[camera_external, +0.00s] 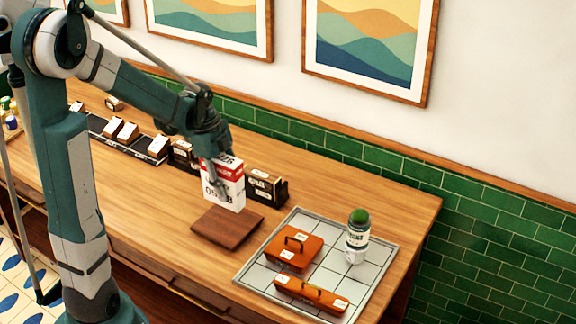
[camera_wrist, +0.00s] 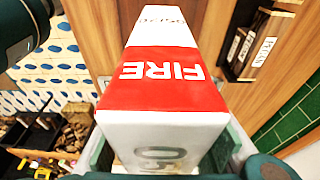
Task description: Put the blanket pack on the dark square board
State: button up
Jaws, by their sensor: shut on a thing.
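The blanket pack (camera_external: 224,184) is a white box with a red band, upright in the external view. My gripper (camera_external: 219,178) is shut on it. In the wrist view the pack (camera_wrist: 165,95) fills the middle, with "FIRE" on the red band, between the fingers of my gripper (camera_wrist: 168,150). The dark square board (camera_external: 226,229) lies flat on the table, just below the pack in the external view. The pack's lower end overlaps the board's far edge there; I cannot tell whether they touch. The pack hides part of the board.
A dark box (camera_external: 266,187) stands close behind the pack at right. A dark rack (camera_external: 98,124) of small boxes lies along the back left. The table front left is clear.

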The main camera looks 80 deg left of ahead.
jog(key=shift+f, duration=1.9)
jog(key=shift+f, duration=0.1)
jog(key=shift+f+b, duration=0.35)
jog(key=shift+f, duration=1.65)
jog(key=shift+f, duration=0.15)
jog(key=o, duration=1.2)
jog(key=shift+p+v, duration=0.5)
jog(key=shift+v, duration=5.7)
jog(key=shift+w+d, duration=0.1)
